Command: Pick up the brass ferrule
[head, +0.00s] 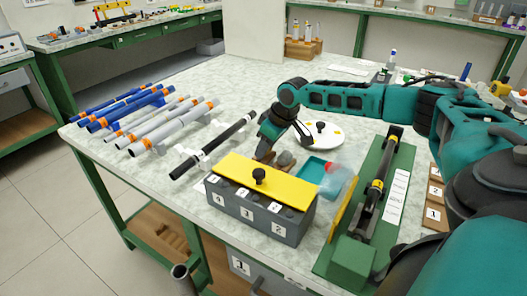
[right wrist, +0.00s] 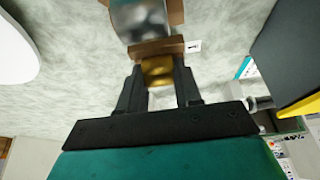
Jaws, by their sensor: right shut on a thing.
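My right gripper (head: 272,155) is low over the table, just behind the grey box with the yellow lid. In the right wrist view its two dark fingers (right wrist: 157,82) are shut on a small yellow-gold piece, the brass ferrule (right wrist: 157,70). In the head view the ferrule cannot be made out at the fingertips. A brown block and a silvery cylindrical shape lie just beyond the fingers in the right wrist view. Whether the ferrule touches them I cannot tell. My left gripper is not in view.
The grey numbered box with its yellow lid (head: 240,171) stands in front of the gripper. A teal tray (head: 310,178) and a white round plate (head: 322,135) are to the right. A green fixture (head: 350,250) stands farther right. Blue and grey rods (head: 165,130) lie at left.

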